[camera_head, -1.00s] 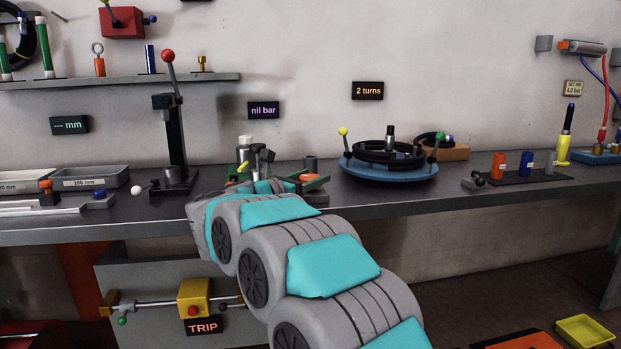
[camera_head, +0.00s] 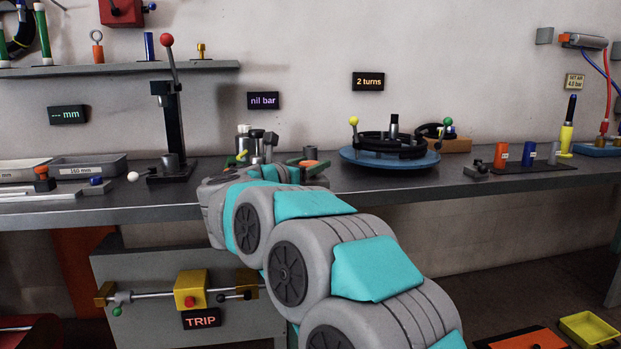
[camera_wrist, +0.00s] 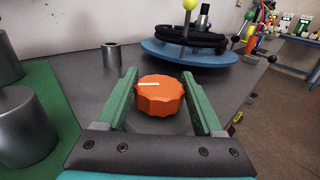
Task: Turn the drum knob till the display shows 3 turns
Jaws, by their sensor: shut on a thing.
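The orange ribbed knob (camera_wrist: 160,97) with a white line on top sits between the two green fingers of my gripper (camera_wrist: 159,76), which is shut on it. The white line points left in the wrist view. In the head view, a bit of the orange knob (camera_head: 310,153) shows beyond my arm, at the bench front. The wall display (camera_head: 368,82) reads 2 turns.
Left of the knob stand grey cylinders (camera_wrist: 22,125) on a green surface and a small grey cup (camera_wrist: 111,57). A black lever press (camera_head: 172,125) with a red ball stands farther left. A second display (camera_head: 264,101) reads nil bar. Orange and blue cylinders (camera_head: 501,155) stand right.

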